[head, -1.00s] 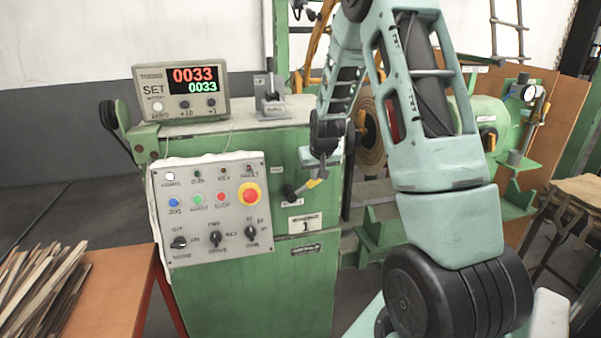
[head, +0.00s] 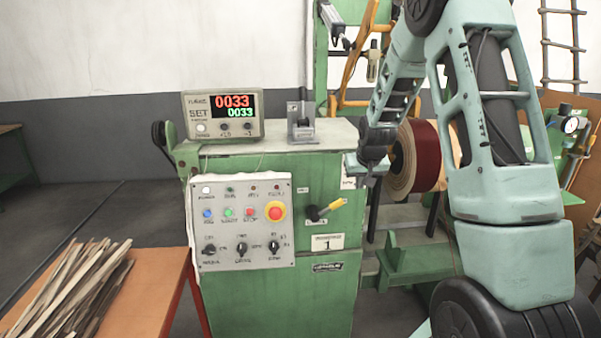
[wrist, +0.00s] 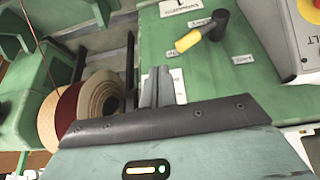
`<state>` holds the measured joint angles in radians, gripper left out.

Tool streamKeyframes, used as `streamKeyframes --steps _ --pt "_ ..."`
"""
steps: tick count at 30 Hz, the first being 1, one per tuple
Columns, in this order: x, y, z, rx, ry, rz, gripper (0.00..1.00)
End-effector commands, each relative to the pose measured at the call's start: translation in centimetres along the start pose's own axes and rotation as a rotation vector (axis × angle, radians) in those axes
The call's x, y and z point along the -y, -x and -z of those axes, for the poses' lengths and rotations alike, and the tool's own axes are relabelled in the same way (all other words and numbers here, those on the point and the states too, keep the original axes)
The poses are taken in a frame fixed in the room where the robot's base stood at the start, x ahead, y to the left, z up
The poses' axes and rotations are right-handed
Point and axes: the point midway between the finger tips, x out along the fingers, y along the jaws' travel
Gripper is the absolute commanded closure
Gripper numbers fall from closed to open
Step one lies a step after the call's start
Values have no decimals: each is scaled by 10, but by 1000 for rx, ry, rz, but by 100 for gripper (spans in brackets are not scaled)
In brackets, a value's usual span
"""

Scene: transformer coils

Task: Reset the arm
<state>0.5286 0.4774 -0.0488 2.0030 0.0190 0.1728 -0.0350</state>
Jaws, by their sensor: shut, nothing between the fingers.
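My gripper (head: 358,178) hangs at the end of my bent arm, in front of the green machine's (head: 276,175) right edge. In the wrist view its grey fingers (wrist: 157,87) are together with nothing between them. A lever with a yellow grip (head: 333,206) sticks out of the machine's front, left of my gripper and apart from it. The lever also shows in the wrist view (wrist: 201,33), above and right of the fingers. My arm hides part of the coil behind it.
A grey control panel (head: 246,249) has coloured buttons and knobs. A display (head: 222,113) on the machine reads 0033 twice. A wound coil (head: 424,155) sits behind my arm. An orange table (head: 158,292) with wood strips (head: 75,287) stands at left. Open floor lies behind it.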

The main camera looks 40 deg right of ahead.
Motion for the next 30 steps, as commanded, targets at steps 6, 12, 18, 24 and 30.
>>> streamKeyframes --steps 6,12,18,24,30 --pt "0 0 0 -1 0 0 100" --pt "60 16 -18 31 81 68 100" --pt "176 64 -86 119 281 204 100" --pt "260 126 -188 221 535 316 100" --pt "290 191 -312 322 837 381 100"
